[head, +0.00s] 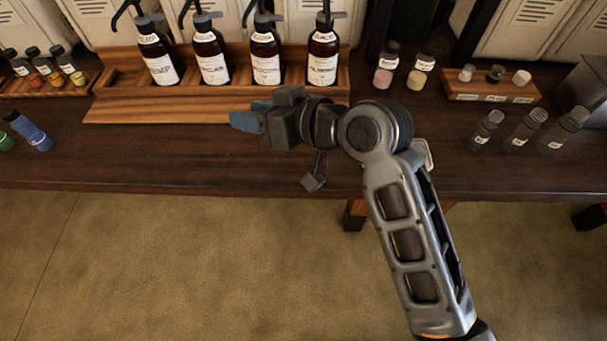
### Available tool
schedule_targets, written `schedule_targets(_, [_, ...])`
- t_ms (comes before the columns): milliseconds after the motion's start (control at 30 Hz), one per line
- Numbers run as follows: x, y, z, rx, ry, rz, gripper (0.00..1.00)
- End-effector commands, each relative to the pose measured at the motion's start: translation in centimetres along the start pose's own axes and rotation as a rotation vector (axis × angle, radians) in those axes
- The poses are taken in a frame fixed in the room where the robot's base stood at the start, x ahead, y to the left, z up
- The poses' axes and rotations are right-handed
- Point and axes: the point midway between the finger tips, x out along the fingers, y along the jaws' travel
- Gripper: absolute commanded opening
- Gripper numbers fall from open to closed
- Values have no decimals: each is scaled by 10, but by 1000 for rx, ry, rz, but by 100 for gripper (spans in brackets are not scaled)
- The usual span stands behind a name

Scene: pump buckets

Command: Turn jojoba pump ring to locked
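Several dark brown pump bottles with white labels and black pump heads stand in a row in a wooden rack (190,107). They are a far-left bottle (147,50), a second bottle (208,48), a third bottle (264,46) and a right-hand bottle (322,44). The labels are too small to read surely, so I cannot tell which is jojoba. The lock state of the pump rings cannot be made out. My gripper (243,121) points left above the rack's front edge, in front of the bottles and apart from them. Its blue fingers overlap in this view, and nothing shows between them.
Small colored jars stand in a rack (45,88) at the left. Two jars (386,66) stand right of the pump rack. A wooden cap block (491,90) and empty glass vials (525,131) are at the right. The front table strip (130,160) is mostly clear.

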Motion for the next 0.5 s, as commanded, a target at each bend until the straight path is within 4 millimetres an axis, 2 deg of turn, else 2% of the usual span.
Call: schedule_targets(500, [-37,-2,55,172,137,171,39])
